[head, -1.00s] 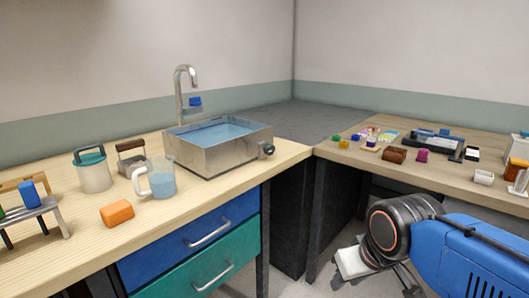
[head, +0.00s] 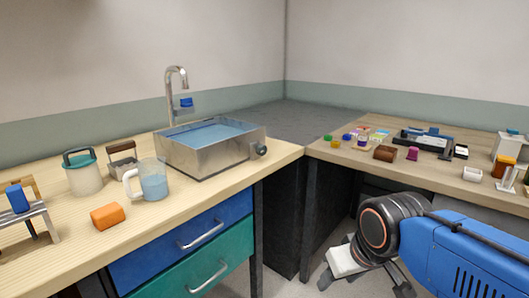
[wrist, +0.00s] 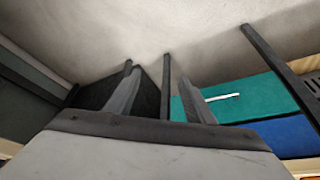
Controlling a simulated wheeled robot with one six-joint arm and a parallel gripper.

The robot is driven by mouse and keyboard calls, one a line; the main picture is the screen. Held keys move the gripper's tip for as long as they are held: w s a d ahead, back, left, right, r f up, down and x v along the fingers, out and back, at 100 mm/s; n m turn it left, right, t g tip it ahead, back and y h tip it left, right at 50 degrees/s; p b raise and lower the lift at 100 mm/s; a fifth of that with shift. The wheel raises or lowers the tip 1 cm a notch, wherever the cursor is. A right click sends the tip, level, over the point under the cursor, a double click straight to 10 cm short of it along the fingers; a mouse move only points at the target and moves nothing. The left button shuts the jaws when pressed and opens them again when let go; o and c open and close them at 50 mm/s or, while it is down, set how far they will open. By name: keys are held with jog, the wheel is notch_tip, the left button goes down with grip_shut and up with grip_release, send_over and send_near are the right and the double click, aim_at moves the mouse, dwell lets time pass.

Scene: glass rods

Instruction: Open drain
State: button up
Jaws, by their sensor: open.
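A metal sink (head: 212,160) full of blue water stands on the left wooden counter. A dark round knob (head: 261,150) sticks out of the sink's right side; it looks like the drain control, but its setting is too small to tell. A curved metal tap (head: 176,85) with a blue handle (head: 186,102) rises behind the sink. My gripper (head: 364,283) hangs low in front of the counters, below and right of the sink, well apart from the knob. In the wrist view, my gripper (wrist: 160,85) has its two fingers spread with nothing between them; the sink is not in that view.
A jug of water (head: 152,181), a lidded pot (head: 82,175) and an orange block (head: 107,216) stand on the left counter (head: 75,240). Blue (head: 202,232) and teal (head: 208,270) drawers are below. Small items crowd the right counter. Floor around my gripper looks clear.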

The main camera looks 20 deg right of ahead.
jog(key=w+a+m+g+y, duration=0.1)
jog(key=w+a+m+y, duration=0.4)
jog(key=a+m, duration=0.15)
jog(key=m+t+y, duration=0.5)
jog(key=m+t, duration=0.6)
jog(key=m, duration=0.9)
send_near(264, 150)
jog(key=x, duration=0.8)
jog(key=shift+w+a, duration=0.25)
jog(key=shift+w, duration=0.1)
jog(key=c, duration=1)
jog(key=shift+c, duration=0.2)
